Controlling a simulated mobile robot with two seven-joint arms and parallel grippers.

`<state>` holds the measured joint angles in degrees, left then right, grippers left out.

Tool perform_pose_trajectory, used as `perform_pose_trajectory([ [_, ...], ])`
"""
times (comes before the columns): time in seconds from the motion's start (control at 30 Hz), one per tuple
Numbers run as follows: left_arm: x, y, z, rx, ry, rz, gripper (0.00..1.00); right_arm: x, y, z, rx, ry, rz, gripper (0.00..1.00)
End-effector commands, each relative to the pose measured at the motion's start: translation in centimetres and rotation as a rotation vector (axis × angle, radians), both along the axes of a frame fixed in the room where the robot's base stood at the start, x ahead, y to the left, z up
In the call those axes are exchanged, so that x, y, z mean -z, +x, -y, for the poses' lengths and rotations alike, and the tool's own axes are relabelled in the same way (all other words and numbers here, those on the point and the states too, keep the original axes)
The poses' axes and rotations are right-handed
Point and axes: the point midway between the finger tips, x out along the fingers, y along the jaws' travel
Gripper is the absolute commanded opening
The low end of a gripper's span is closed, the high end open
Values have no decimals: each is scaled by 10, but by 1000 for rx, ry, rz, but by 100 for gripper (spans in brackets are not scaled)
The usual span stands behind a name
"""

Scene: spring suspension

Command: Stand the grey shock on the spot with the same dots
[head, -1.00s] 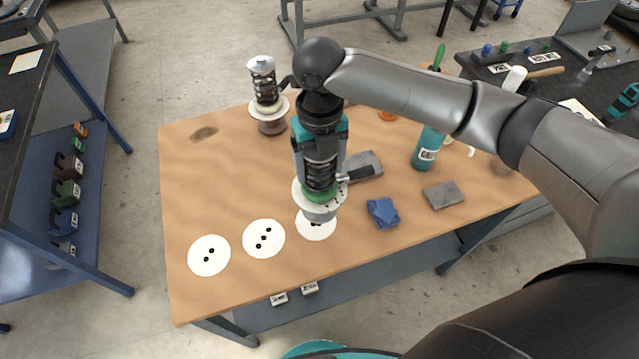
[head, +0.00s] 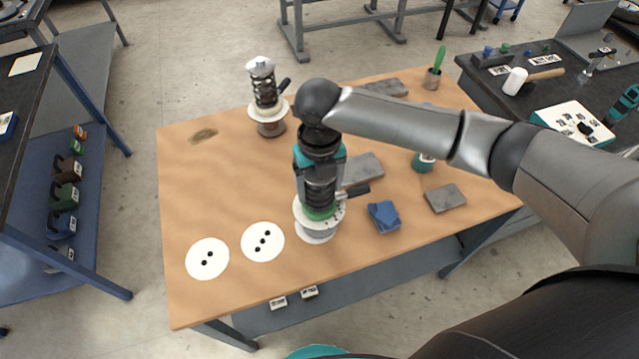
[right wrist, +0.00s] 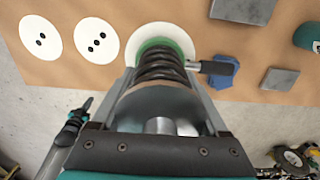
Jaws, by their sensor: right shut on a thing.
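The held shock (head: 318,213) has a dark coil spring, a green ring and a pale flange with small dots. My right gripper (head: 320,190) is shut around its spring and holds it upright over the rightmost white spot, which it nearly covers. That spot's dots are hidden, and I cannot tell whether the base touches it. In the right wrist view the green ring (right wrist: 165,46) shows between my fingers. To the left are a three-dot spot (head: 262,241) and a two-dot spot (head: 207,258). A second shock (head: 265,95) stands at the back left.
A blue crumpled cloth (head: 384,216) and a grey block (head: 445,197) lie right of the held shock. Another grey block (head: 364,168) lies behind it. A teal bottle (head: 423,163) is partly hidden by my arm.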

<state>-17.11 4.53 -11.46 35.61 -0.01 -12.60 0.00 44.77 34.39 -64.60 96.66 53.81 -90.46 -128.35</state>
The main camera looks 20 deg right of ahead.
Motion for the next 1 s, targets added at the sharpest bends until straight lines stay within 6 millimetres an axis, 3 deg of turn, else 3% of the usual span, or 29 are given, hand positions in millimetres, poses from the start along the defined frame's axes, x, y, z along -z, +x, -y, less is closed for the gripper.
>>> perform_pose_trajectory([
  [0.23, 0, -1, 0, 0, 0, -2, 0, 1, 0, 0, 0, 0, -1, 100],
  [0.57, -1, -2, 0, 0, 1, -4, 0, -7, 0, 0, 0, 1, 1, 100],
  [1.0, -11, -2, -1, 0, 1, -4, 0, -94, 1, 0, 1, 1, 3, 100],
])
